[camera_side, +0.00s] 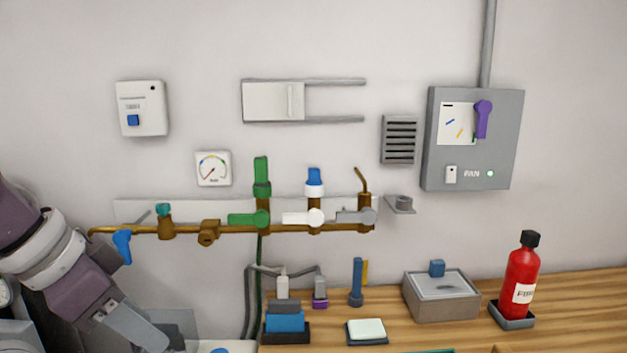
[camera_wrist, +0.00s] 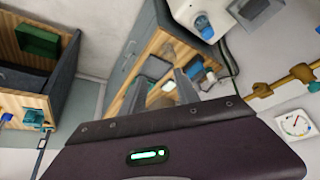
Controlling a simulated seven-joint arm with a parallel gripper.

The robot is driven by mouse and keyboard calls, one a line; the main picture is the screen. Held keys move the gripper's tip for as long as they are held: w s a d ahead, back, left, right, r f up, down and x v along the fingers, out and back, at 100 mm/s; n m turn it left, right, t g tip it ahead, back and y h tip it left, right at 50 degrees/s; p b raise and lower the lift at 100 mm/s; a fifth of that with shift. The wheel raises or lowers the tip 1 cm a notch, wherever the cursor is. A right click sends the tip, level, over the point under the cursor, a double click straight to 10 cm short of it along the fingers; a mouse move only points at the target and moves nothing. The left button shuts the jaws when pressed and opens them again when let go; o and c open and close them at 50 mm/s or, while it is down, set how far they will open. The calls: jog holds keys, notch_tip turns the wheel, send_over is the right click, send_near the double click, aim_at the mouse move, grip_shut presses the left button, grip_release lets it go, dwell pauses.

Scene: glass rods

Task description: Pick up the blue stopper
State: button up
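No thing is plainly marked as the stopper, and several blue parts show. A blue upright peg (camera_side: 356,282) stands on the wooden bench in the side view. A small blue block (camera_side: 437,268) sits on the lid of a grey box (camera_side: 442,300). A blue cap (camera_side: 314,176) tops the middle valve on the brass pipe. Part of a blue piece (camera_side: 220,350) shows at the bottom edge. My arm is at the lower left, apart from the bench things.
A brass pipe (camera_side: 190,229) with several valves runs along the wall, near my arm. A red bottle (camera_side: 521,280) stands at the bench's right. A pale block (camera_side: 366,329) lies on a dark dish. A blue block (camera_side: 285,321) sits in a dark holder.

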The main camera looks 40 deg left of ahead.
jog(key=shift+o, duration=1.2)
